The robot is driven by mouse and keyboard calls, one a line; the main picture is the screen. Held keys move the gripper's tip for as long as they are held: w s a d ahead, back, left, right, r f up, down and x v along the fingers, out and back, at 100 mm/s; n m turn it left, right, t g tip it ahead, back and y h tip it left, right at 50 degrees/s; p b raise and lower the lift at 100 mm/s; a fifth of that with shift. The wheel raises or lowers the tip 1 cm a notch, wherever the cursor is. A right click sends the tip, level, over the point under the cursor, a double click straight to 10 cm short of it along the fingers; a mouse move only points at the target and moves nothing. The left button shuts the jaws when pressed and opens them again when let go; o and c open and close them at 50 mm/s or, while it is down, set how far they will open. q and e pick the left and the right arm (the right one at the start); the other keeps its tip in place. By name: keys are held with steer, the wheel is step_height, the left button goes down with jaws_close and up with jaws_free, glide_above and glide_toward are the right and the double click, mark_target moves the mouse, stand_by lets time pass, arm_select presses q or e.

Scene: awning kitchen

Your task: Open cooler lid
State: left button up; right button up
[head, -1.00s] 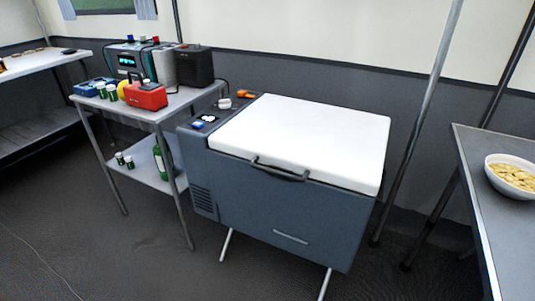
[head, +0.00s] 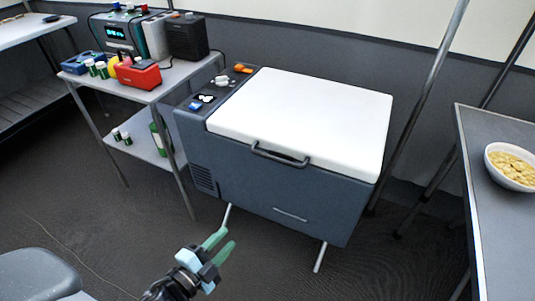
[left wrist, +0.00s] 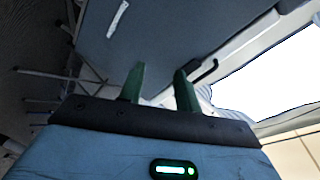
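The cooler (head: 275,190) is a grey-blue box on metal legs in the middle of the head view. Its white lid (head: 305,115) is shut. A dark handle (head: 281,156) sits at the lid's front edge. My left gripper (head: 222,246) is in front of and below the cooler, with its green fingers apart and nothing between them. In the left wrist view the two fingers (left wrist: 160,88) stand apart, with the cooler front (left wrist: 165,40) beyond them and the dark handle (left wrist: 203,72) near the right finger. My right gripper is not in view.
A side table (head: 165,90) with a red box (head: 138,75), a radio and small cans stands left of the cooler. A table (head: 480,220) with a white bowl (head: 512,167) stands at the right. Poles (head: 425,105) rise behind the cooler.

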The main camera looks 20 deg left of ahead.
arm_select(q)
steer(key=w+d+r+m+h, duration=0.1)
steer(key=w+r+m, duration=0.2)
steer(key=w, duration=0.3)
steer(key=w+d+r+m+t+h+p, duration=0.1)
steer(key=w+d+r+m+h, duration=0.1)
steer(key=w+r, duration=0.4)
steer(key=w+d+r+m+h, duration=0.2)
steer(key=w+r+m, duration=0.2)
steer(key=w, duration=0.2)
steer(key=shift+r+t+p, duration=0.3)
steer(key=shift+r, duration=0.1)
steer(key=shift+s, duration=0.1)
steer(key=shift+c, duration=0.6)
jaws_close()
